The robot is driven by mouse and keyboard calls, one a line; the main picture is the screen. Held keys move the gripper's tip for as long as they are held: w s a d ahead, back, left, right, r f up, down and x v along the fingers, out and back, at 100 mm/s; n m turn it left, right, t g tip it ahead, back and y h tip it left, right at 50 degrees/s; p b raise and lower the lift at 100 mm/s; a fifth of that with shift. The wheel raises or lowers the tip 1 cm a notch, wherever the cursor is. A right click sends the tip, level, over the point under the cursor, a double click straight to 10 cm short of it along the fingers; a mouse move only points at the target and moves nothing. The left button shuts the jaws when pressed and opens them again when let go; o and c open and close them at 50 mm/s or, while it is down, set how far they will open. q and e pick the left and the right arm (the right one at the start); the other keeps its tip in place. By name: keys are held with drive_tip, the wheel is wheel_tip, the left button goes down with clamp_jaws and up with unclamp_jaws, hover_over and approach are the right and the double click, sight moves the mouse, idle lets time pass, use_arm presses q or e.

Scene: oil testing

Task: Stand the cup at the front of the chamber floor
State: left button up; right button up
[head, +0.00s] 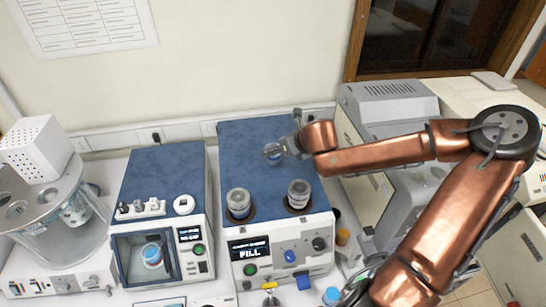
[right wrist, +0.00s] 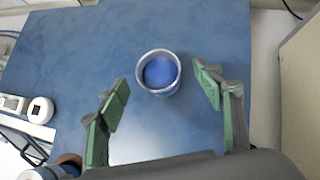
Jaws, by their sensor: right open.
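A small clear-looking cup (head: 272,154) stands upright on the blue top of the middle machine; its inside looks blue in the right wrist view (right wrist: 160,73). My right gripper (head: 284,150) is open at the cup. In the right wrist view its green-padded fingers (right wrist: 160,78) are spread on both sides of the cup, with gaps and no visible contact. The left machine has a windowed chamber (head: 128,262) in its front. A cup with a blue band (head: 152,256) stands inside it; I cannot tell whether the front is open. My left gripper is out of view.
Two grey-lidded containers (head: 239,203) (head: 298,194) sit in wells on the middle machine (head: 250,130), whose display reads FILL. Small fittings and a white ring (head: 183,205) lie on the left machine's top. A glass vessel (head: 70,215) stands far left, and grey equipment (head: 390,105) at right.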

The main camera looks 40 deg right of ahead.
drive_tip(key=shift+w+f, duration=0.2)
drive_tip(key=shift+f, duration=0.15)
drive_tip(key=b+x, duration=0.2)
drive_tip(key=x, duration=0.1)
drive_tip(key=shift+d+f+b, duration=0.15)
drive_tip(key=shift+f+b, duration=0.2)
drive_tip(key=shift+w+b, duration=0.35)
drive_tip(key=c, duration=1.5)
